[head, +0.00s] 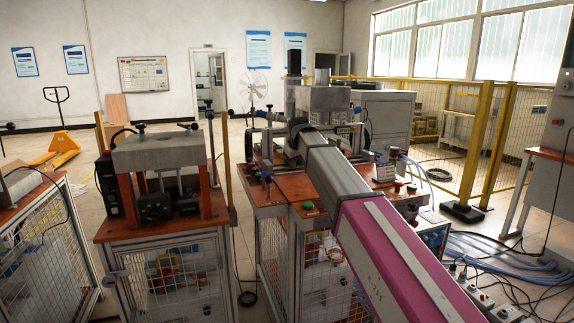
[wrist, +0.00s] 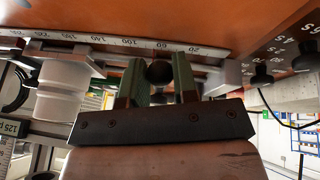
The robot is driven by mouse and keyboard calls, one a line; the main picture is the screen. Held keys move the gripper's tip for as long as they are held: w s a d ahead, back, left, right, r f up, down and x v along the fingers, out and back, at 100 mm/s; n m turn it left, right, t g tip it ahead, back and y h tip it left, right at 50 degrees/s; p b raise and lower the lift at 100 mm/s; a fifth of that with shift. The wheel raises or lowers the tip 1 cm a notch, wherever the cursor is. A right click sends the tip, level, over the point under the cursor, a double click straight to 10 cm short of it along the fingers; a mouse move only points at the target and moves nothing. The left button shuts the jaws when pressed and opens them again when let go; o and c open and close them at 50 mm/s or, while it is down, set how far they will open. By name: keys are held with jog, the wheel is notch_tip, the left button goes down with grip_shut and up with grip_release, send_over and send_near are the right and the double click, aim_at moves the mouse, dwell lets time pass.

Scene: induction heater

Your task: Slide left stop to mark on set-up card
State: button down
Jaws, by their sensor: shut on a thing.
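In the wrist view, my gripper (wrist: 155,84) has its two green fingers shut on a dark round knob (wrist: 158,71), which I take to be the knob of the left stop. The stop's body is mostly hidden by the fingers and the gripper's dark crossbar. A pale scale (wrist: 110,41) with printed numbers runs just behind the knob, along the orange surface. In the head view my arm hides the gripper and the stop.
A white cylinder (wrist: 64,78) stands left of the fingers in the wrist view. A dark panel with black knobs (wrist: 302,61) is at the right. In the head view, a press-like machine (head: 155,152) stands on the bench to the left. Cables lie on the floor at right.

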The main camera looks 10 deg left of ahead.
jog(key=shift+w+d, duration=0.3)
jog(key=shift+d, duration=0.2)
jog(key=c, duration=0.9)
grip_release()
jog(key=v, duration=1)
jog(key=shift+s+r, duration=0.15)
jog(key=shift+r, duration=0.25)
